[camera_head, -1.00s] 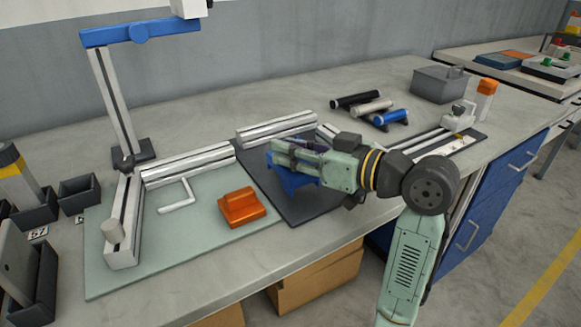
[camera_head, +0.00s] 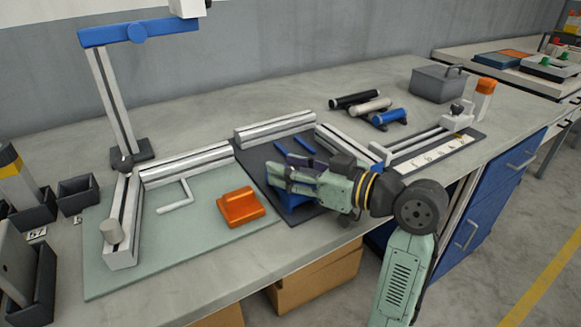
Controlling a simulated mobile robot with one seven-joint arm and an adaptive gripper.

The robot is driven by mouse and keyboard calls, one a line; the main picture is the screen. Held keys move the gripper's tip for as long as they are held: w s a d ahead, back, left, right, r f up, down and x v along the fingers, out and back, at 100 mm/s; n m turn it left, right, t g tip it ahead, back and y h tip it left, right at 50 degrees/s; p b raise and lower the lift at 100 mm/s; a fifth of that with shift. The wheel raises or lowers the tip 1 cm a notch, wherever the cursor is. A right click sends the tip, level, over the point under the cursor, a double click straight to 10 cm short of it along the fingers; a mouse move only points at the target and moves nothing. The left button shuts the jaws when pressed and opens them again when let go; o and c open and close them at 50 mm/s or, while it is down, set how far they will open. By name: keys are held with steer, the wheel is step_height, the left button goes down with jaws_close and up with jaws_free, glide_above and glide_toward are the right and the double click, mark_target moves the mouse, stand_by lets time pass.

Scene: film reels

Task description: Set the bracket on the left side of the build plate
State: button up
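My gripper (camera_head: 276,178) reaches in from the right, low over the dark plate (camera_head: 258,160), with its fingers pointing left. A blue piece (camera_head: 296,202), perhaps the bracket, shows just under the fingers, near the front of the dark plate. The gripper hides much of it, and I cannot tell whether the fingers grip it. Two narrow blue strips (camera_head: 304,146) lie on the dark plate behind the gripper. An orange block (camera_head: 240,207) sits left of the gripper on a pale green plate (camera_head: 130,270). I cannot tell which plate is the build plate.
Silver rails (camera_head: 188,165) border the plates at the back. A post with a blue arm (camera_head: 140,32) rises at the back left. Dark bins (camera_head: 78,193) stand at left; several cylinders (camera_head: 371,107) lie behind.

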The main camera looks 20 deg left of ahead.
steer(key=shift+r, duration=0.15)
steer(key=b+v, duration=0.2)
steer(key=v, duration=1)
